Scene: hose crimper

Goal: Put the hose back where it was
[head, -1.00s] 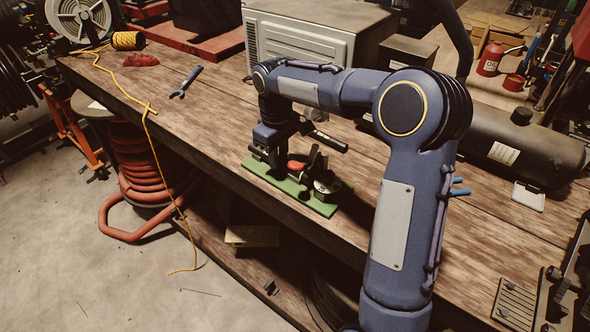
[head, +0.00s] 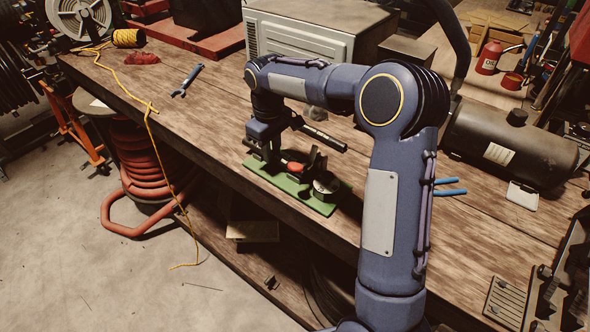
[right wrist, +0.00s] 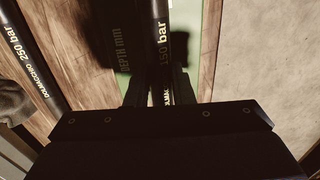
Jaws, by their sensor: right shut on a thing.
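My right gripper (head: 264,150) is shut on a black hose marked "150 bar" (right wrist: 161,40). In the right wrist view the hose runs upward between my two fingers (right wrist: 160,92). The gripper is low over the near-left end of the crimper (head: 298,172), which has a green base, a red part and a round gauge. A dark part marked "DEPTH mm" (right wrist: 118,50) shows beside the hose. I cannot tell whether the held hose touches the crimper. A second black hose (head: 322,137), marked "250 bar" (right wrist: 27,52), lies behind the crimper on the bench. My left gripper is out of view.
The wooden bench (head: 215,115) has free room left of the crimper. A blue wrench (head: 187,80) and yellow cord (head: 125,90) lie there. A white-fronted metal box (head: 300,38) stands behind, and a dark tank (head: 512,143) is at right. The bench's front edge is close to the crimper.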

